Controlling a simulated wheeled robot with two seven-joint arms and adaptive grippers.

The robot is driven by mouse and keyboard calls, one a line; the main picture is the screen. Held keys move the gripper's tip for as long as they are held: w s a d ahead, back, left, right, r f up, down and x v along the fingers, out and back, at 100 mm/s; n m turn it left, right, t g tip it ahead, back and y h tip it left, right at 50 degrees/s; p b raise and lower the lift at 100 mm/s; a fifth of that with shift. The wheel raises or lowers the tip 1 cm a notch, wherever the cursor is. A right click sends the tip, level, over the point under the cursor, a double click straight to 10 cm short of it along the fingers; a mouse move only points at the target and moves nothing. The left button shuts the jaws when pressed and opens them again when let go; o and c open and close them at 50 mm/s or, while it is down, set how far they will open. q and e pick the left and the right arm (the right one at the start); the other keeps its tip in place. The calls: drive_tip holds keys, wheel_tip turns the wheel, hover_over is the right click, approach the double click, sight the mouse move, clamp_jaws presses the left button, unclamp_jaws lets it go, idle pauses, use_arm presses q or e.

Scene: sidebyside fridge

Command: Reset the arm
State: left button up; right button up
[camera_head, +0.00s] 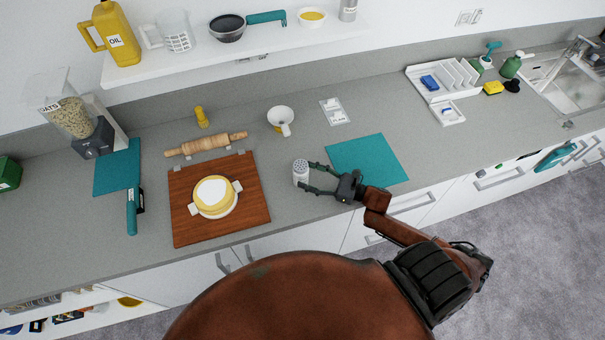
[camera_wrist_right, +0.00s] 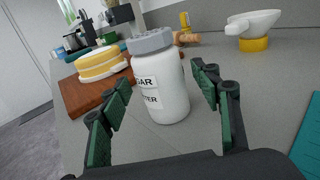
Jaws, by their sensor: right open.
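My right gripper (camera_head: 317,179) reaches in from the right over the counter, with its fingers open. A white shaker with a grey lid (camera_head: 300,172) stands upright at its fingertips. In the right wrist view the labelled shaker (camera_wrist_right: 160,85) stands between and beyond the two open green-padded fingers of the right gripper (camera_wrist_right: 160,105). Whether either finger touches it, I cannot tell. My left gripper is not in view.
A teal mat (camera_head: 368,158) lies to the right. The counter's front edge is near my arm.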

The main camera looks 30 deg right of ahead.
drive_tip(key=b+v, duration=0.1)
drive_tip(key=v, duration=0.4)
drive_tip(key=shift+s, duration=0.1)
